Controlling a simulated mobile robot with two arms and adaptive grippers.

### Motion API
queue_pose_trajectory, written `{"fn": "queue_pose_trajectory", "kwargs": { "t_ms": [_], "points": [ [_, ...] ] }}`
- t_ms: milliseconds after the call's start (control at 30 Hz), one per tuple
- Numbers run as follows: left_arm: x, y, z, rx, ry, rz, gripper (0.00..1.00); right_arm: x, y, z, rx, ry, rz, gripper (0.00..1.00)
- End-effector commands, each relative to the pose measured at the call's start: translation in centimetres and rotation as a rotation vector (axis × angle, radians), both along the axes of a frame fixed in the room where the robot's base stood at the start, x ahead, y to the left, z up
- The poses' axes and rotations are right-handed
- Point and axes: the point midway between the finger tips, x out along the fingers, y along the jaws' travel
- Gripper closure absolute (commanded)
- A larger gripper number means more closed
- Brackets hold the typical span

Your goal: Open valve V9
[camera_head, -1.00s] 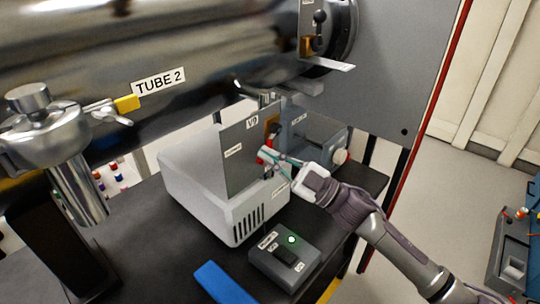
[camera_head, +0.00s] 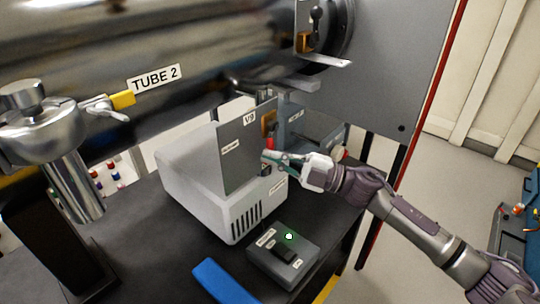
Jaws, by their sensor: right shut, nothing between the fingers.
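Valve V9 shows as a grey upright panel (camera_head: 237,150) labelled V9, standing at the white box-shaped unit. A small red handle (camera_head: 270,144) and a brass-coloured part (camera_head: 268,122) show at the panel's right edge. My right gripper (camera_head: 268,157) comes in from the right with its fingertips at the panel's right edge, just below the red handle. It is shut with nothing held. I cannot tell whether it touches the handle or panel. My left gripper is not in view.
The white unit (camera_head: 190,185) stands on a black table (camera_head: 170,255). A grey control box (camera_head: 283,255) with a green light and a blue object (camera_head: 222,282) lie in front. A large metal tube labelled TUBE 2 (camera_head: 190,45) hangs above. Grey equipment stands behind my gripper.

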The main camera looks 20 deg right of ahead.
Motion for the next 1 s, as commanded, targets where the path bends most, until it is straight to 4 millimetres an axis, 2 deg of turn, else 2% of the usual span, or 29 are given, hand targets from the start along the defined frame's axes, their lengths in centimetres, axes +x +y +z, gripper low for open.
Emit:
{"fn": "queue_pose_trajectory", "kwargs": {
  "t_ms": [500, 1000],
  "points": [
    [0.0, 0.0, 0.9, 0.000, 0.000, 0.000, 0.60, 1.3, -1.9, -0.9, -0.321, -0.212, -0.004, 1.00],
    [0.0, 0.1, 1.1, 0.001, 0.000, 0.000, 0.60, 1.6, -2.3, -1.2, -0.404, -0.268, -0.003, 1.00]
  ]
}}
